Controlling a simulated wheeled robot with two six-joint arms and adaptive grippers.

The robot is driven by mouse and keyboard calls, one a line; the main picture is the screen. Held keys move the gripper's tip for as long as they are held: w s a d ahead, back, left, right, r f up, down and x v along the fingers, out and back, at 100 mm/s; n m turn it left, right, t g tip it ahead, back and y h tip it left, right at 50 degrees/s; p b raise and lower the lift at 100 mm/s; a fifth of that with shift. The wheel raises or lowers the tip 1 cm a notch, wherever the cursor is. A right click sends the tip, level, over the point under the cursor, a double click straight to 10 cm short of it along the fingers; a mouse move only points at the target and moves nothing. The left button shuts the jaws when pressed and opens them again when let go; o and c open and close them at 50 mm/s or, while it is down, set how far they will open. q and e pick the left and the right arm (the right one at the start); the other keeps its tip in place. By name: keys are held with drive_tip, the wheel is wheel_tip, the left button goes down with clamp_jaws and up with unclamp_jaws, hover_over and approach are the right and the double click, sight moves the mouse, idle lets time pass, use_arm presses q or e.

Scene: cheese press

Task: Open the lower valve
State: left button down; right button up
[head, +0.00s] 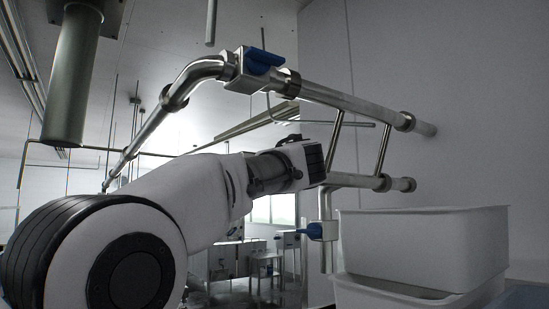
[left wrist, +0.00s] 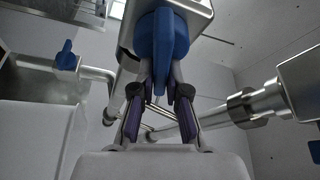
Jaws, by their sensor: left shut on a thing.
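My left gripper (left wrist: 160,88) is shut on a blue valve handle (left wrist: 160,52) in the left wrist view, one finger on each side of it. The handle sits on a steel valve block (left wrist: 201,14). In the head view my wrist hides this gripper and the valve it holds. The head view shows an upper valve with a blue handle (head: 263,58) on the top pipe. Another valve with a blue handle (head: 313,231) sits lower, on a short vertical pipe by the bins. My right gripper is not in view.
Two parallel steel pipes (head: 350,101) run to the right wall, joined by slanted struts. Stacked white bins (head: 425,245) stand at right. A green-grey column (head: 70,85) hangs at upper left. In the left wrist view, another blue handle (left wrist: 66,56) is at left and a pipe flange (left wrist: 243,107) at right.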

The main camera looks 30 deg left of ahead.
use_arm(q)
drive_tip(key=shift+a+f+m+g+h+p, duration=0.1)
drive_tip(key=shift+f+m+g+h+p, duration=0.15)
drive_tip(key=shift+m+p, duration=0.7)
drive_tip(key=shift+a+m+g+h+p, duration=0.15)
drive_tip(key=shift+m+h+p, duration=0.2)
drive_tip(key=shift+m+p, duration=0.6)
drive_tip(key=shift+d+m, duration=0.1)
drive_tip(key=shift+m, duration=0.2)
